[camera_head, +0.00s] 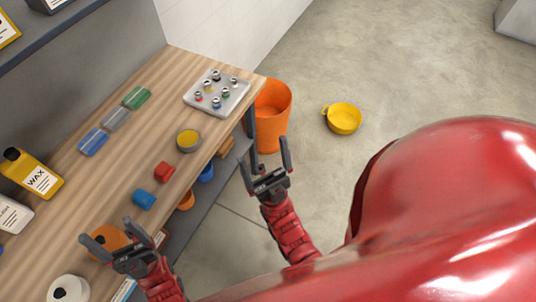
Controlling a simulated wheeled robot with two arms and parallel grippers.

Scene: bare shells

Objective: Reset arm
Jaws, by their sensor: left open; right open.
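My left gripper (104,242) is at the lower left, over the front part of the wooden bench. My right gripper (265,158) is off the bench's front edge, over the floor. Its fingers point up in the picture, spread apart and empty. An orange bin (271,112) stands just beyond the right gripper. My red arm links show below both grippers.
The bench (130,165) holds a red block (164,172), a blue block (143,199), a round tin (188,140), a tray (235,91) of small items, and a yellow wax bottle (33,175). A yellow bowl (343,118) sits on the floor. A large glossy red surface fills the lower right.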

